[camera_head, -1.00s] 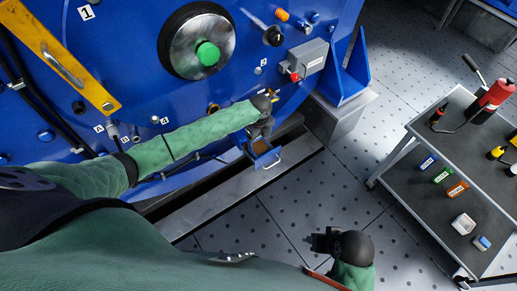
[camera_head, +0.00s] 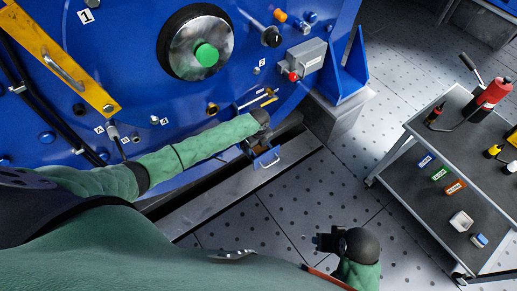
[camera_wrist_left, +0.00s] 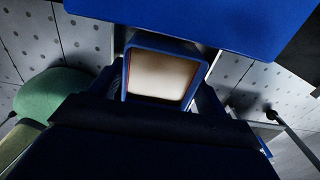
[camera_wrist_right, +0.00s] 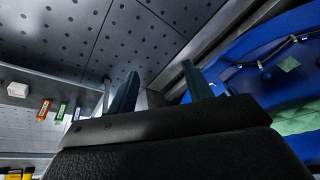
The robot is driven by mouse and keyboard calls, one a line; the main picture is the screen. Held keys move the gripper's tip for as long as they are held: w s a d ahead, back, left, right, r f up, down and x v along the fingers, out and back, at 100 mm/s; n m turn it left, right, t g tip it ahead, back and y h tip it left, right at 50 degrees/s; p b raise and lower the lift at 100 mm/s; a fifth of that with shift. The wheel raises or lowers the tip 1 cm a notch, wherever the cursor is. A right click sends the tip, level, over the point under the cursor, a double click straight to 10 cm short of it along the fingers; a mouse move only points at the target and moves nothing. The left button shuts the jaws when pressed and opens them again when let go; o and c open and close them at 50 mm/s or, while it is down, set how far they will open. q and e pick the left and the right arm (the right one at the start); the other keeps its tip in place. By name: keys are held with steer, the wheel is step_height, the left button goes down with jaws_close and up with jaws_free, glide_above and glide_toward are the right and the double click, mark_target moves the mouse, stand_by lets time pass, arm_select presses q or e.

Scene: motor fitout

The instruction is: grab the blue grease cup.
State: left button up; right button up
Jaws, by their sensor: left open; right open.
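The blue grease cup (camera_head: 267,161) is a small, square, open blue box with a thin bail handle, low at the front of the big blue machine. In the left wrist view the cup (camera_wrist_left: 161,75) has a blue rim and pale beige contents. My left gripper (camera_head: 254,146) is open at the cup. Its fingers (camera_wrist_left: 160,95) appear on either side of the cup in the left wrist view; I cannot tell whether they touch it. My right gripper (camera_head: 322,242) is open and empty above the floor, away from the cup.
The blue machine (camera_head: 120,60) fills the upper left, with a grey box with a red knob (camera_head: 302,61) on its face. A grey base rail (camera_head: 215,195) runs below the cup. A trolley (camera_head: 415,190) with bottles and small boxes stands at right. The floor between is clear.

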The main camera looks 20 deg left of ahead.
arm_select(q)
steer(key=c, duration=0.6)
steer(key=shift+r, duration=0.1)
